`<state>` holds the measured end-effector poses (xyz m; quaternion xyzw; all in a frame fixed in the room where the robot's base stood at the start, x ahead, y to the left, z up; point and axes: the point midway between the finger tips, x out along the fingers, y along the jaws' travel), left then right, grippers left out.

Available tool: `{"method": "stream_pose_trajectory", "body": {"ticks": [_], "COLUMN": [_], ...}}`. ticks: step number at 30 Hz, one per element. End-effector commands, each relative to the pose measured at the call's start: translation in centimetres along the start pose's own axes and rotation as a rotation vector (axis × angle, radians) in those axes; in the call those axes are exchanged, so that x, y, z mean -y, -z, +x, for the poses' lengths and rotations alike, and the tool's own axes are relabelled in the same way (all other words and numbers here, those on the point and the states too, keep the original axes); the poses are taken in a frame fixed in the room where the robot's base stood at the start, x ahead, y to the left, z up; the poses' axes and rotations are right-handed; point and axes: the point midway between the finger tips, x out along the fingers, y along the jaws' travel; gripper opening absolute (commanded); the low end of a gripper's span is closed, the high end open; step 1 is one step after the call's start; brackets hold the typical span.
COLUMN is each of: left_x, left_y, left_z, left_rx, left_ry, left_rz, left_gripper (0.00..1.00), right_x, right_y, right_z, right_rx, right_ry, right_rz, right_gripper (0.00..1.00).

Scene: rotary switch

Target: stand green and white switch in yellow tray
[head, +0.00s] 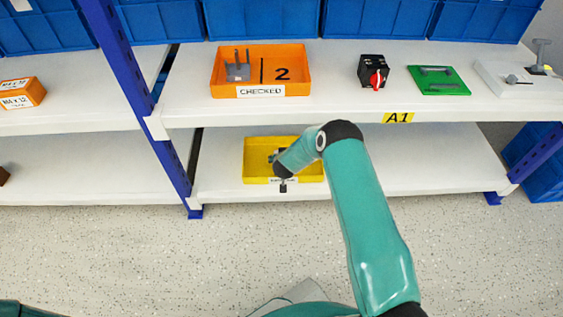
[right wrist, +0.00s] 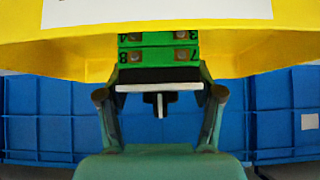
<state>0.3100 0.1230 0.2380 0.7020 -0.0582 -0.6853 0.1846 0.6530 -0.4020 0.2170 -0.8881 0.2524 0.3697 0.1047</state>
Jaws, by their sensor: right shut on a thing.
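The green and white switch (right wrist: 158,55) is between the fingers of my right gripper (right wrist: 160,93) in the right wrist view. Its green terminal block, black band, white plate and black knob show, with the knob towards the camera. The block overlaps the wall of the yellow tray (right wrist: 60,60) in that view; I cannot tell whether they touch. In the head view the yellow tray (head: 312,170) is on the lower shelf. My right arm reaches over it, and the wrist hides most of the gripper and switch. My left gripper is out of view.
The upper shelf above holds an orange tray (head: 218,80) with a grey part, a black and red switch (head: 374,72), a green plate (head: 438,80) and a white block (head: 500,76). A blue post (head: 135,90) stands left of the tray. The lower shelf (head: 420,165) is clear to the right.

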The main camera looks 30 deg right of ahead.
Motion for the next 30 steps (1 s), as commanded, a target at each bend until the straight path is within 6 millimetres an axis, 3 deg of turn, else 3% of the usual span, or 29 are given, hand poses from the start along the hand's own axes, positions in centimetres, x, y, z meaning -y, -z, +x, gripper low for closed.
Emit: {"method": "stream_pose_trajectory", "body": {"ticks": [10,11,15,25,30], "left_x": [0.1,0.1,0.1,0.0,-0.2], "left_y": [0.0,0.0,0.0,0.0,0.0], "left_z": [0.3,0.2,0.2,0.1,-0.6], "left_rx": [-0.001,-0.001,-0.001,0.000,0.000], "left_ry": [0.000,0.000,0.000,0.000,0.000], "left_rz": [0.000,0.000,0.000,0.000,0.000], "left_gripper": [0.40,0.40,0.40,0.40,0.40], "right_x": [0.1,0.1,0.1,0.1,0.2], "right_y": [-0.1,0.0,0.0,0.1,0.3], "right_z": [0.2,0.2,0.1,0.0,-1.2], "right_rx": [-0.002,-0.001,-0.001,-0.001,-0.001], "right_ry": [0.001,0.001,0.001,0.001,0.001], "right_rz": [-0.001,-0.001,-0.001,-0.001,-0.003], "right_gripper": [0.16,0.71,0.91,0.91,0.91]}}
